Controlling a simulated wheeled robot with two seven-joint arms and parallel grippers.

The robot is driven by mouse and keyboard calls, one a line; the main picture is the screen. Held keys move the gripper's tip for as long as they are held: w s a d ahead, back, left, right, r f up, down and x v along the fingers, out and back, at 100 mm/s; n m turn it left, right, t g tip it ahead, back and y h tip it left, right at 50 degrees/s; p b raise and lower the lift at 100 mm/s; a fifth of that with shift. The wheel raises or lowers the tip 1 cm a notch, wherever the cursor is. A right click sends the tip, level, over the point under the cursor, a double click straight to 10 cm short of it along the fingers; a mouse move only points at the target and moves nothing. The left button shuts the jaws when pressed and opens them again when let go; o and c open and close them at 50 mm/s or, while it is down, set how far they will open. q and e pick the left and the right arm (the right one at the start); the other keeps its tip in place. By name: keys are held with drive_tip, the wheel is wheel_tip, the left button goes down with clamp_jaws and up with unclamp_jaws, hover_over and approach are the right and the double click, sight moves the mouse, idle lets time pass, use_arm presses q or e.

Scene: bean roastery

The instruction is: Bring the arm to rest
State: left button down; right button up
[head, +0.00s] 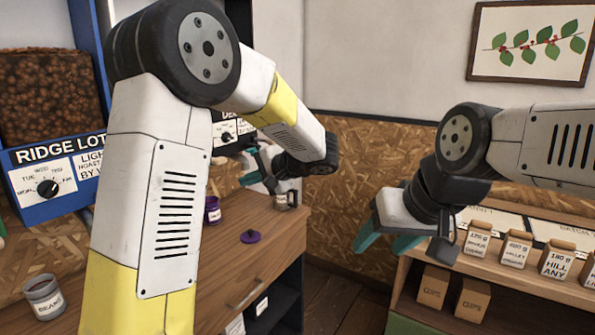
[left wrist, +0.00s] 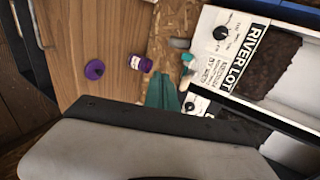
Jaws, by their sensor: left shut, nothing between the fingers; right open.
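My left arm arches across the middle of the head view. Its gripper (head: 249,166) has teal fingers and is partly hidden behind the arm; it hangs above the wooden counter (head: 275,225), clear of it. In the left wrist view the teal fingers (left wrist: 162,92) are together with nothing between them. My right gripper (head: 392,240) is at the right of the head view, with its teal fingers apart and empty, in front of the right-hand shelf.
A grey beans canister (head: 43,297) is at lower left. The blue Ridge Lot dispenser (head: 60,185) is at left.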

use_arm(q)
drive_tip(key=s+a+n+g+h, duration=0.25)
drive_tip(key=s+a, duration=0.25)
drive_tip(key=s, duration=0.3)
drive_tip(key=s+d+n+t+h, duration=0.1)
drive_tip(key=s+d+n+h, duration=0.2)
drive_tip(key=s+h, duration=0.7)
drive_tip(key=s+n, duration=0.1)
drive_tip(key=s, duration=0.9)
drive_tip(key=shift+s+d+r, duration=0.25)
drive_tip(key=shift+d, duration=0.05)
drive_tip(key=shift+t, duration=0.25)
